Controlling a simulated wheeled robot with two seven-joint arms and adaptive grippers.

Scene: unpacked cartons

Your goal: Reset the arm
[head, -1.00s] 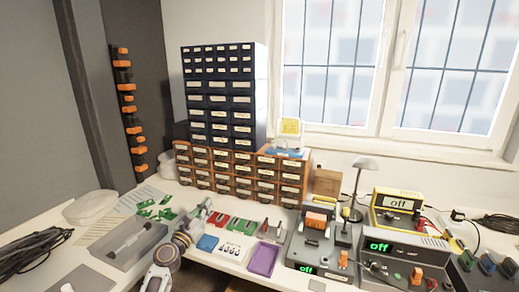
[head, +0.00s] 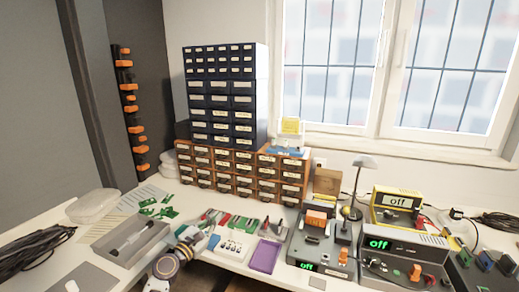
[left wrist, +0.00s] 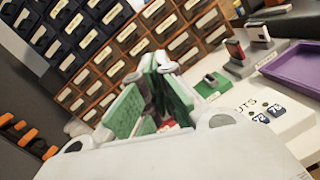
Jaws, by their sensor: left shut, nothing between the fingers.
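My left arm comes in from the bottom left of the head view. Its left gripper (head: 193,240) is over the front of the workbench, between a grey open tray (head: 130,241) and a small blue item (head: 213,242). The fingers look shut, with nothing held. In the left wrist view the white gripper body fills the bottom and the fingers (left wrist: 165,64) come together near the middle. Green flat pieces show beside them; I cannot tell if they are boards or finger parts. My right gripper is in neither view.
Drawer cabinets (head: 221,97) stand at the back. Green circuit boards (head: 158,206) lie behind the tray. A purple tray (head: 265,256), lamp (head: 365,162) and bench instruments (head: 402,246) stand to the right. Black cables (head: 34,247) lie at the left.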

